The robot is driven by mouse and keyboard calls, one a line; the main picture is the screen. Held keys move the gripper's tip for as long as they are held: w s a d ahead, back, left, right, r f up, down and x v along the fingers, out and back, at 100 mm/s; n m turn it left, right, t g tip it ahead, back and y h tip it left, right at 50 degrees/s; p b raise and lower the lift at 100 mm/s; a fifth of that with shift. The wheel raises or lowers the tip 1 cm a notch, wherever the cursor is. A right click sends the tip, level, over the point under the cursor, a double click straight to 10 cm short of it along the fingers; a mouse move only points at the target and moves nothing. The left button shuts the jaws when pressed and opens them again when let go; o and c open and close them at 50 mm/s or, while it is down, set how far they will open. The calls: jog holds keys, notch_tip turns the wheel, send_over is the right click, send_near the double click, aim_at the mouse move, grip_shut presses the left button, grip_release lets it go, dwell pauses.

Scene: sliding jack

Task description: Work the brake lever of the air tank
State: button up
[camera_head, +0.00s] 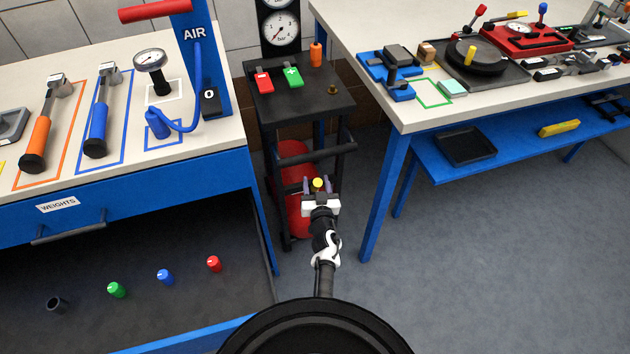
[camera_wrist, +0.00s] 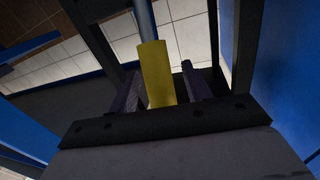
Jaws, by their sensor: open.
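The air tank (camera_head: 296,222) is a red cylinder low inside a dark wheeled cart (camera_head: 308,104) between the two benches. A yellow-tipped lever (camera_head: 318,183), likely the brake lever, shows at the front of the tank. In the wrist view the yellow grip (camera_wrist: 156,72) sits on a grey rod (camera_wrist: 144,20). My gripper (camera_head: 319,187) is open, with its two dark fingers on either side of the yellow grip. In the wrist view gaps seem to show beside it, wider on the right. The lever's base is hidden.
The left bench (camera_head: 215,140) and right bench (camera_head: 377,110), with blue legs, flank the cart. Grey floor (camera_head: 450,260) is clear at the right.

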grip_shut()
dwell(0.3)
jog(key=shift+f+b, duration=0.1)
jog(key=shift+b, duration=0.25)
